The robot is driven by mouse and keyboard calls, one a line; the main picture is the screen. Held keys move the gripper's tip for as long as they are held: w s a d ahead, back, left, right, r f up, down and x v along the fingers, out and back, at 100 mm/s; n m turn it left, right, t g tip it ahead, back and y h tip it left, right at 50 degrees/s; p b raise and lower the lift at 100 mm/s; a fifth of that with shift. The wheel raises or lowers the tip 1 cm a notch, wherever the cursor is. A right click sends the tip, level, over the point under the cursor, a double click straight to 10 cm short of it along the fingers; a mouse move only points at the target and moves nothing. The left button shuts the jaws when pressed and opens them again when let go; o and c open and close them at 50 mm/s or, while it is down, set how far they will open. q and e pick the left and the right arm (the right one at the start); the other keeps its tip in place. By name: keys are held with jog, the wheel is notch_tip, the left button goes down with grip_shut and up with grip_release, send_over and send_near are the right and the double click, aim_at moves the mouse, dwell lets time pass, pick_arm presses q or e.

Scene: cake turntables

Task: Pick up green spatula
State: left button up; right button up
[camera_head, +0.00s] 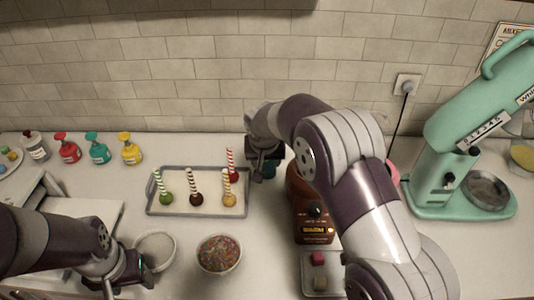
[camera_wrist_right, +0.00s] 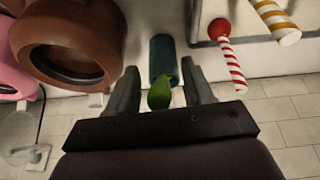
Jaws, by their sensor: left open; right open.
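The green spatula (camera_wrist_right: 160,94) shows in the right wrist view as a small green end, between the fingers of my right gripper (camera_wrist_right: 158,68). A dark teal cylinder, which looks like its holder (camera_wrist_right: 164,58), is just beyond it. In the head view my right gripper (camera_head: 263,163) points down over the teal holder (camera_head: 270,171), behind the tray's right end; the spatula is hidden there. The right gripper is open, with a finger on each side of the green end; I cannot tell if they touch. My left gripper (camera_head: 128,276) is open and empty at the lower left.
A tray (camera_head: 150,208) with several cake pops stands left of my right gripper. A brown warmer (camera_head: 314,232) is close on its right. A white bowl (camera_head: 156,250) is beside my left gripper, and a sprinkle bowl (camera_head: 219,254) is further right. A mint mixer (camera_head: 455,165) stands at right.

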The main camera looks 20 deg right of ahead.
jog(key=c, duration=0.5)
jog(key=shift+s+r, duration=0.1)
grip_shut()
